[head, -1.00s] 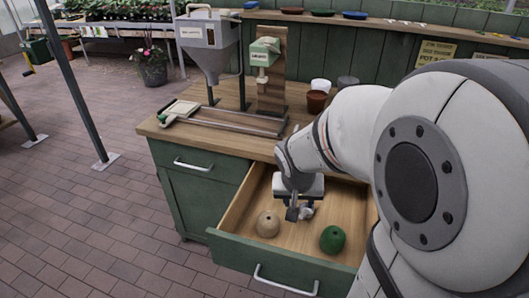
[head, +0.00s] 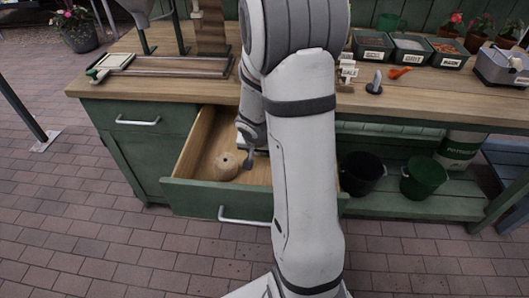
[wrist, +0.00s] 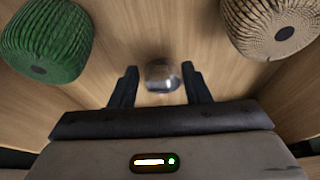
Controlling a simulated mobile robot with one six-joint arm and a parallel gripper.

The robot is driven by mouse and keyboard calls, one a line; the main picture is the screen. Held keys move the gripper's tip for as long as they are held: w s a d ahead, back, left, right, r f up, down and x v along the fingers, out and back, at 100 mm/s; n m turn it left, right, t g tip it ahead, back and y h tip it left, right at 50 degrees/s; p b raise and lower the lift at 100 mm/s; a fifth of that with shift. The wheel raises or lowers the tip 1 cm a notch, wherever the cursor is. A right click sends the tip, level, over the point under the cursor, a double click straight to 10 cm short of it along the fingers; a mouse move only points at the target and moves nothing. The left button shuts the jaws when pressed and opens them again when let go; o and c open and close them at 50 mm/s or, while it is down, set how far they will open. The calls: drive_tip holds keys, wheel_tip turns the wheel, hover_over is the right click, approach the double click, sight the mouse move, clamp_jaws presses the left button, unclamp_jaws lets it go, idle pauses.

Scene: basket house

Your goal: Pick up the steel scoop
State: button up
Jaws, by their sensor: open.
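A small shiny grey metal thing (wrist: 162,77), which looks like the steel scoop, lies on the wooden drawer floor. It shows between my fingers in the wrist view, blurred; its full shape is hard to tell. My gripper (wrist: 160,70) is open over it, one finger on each side, with gaps to both. I cannot tell the remaining height. In the head view my arm hides the scoop and most of the gripper, which is down inside the open drawer (head: 247,207).
A beige twine ball (head: 227,166) lies left of my gripper in the drawer; it also shows in the wrist view (wrist: 270,25). A green twine ball (wrist: 45,42) lies on the other side. Drawer walls surround the gripper. The worktop (head: 145,85) is above, with an orange scoop (head: 400,72).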

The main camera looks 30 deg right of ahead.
drive_tip(key=shift+d+f, duration=0.1)
drive_tip(key=shift+f, duration=0.25)
drive_tip(key=shift+c, duration=0.3)
clamp_jaws()
drive_tip(key=shift+r, duration=0.15)
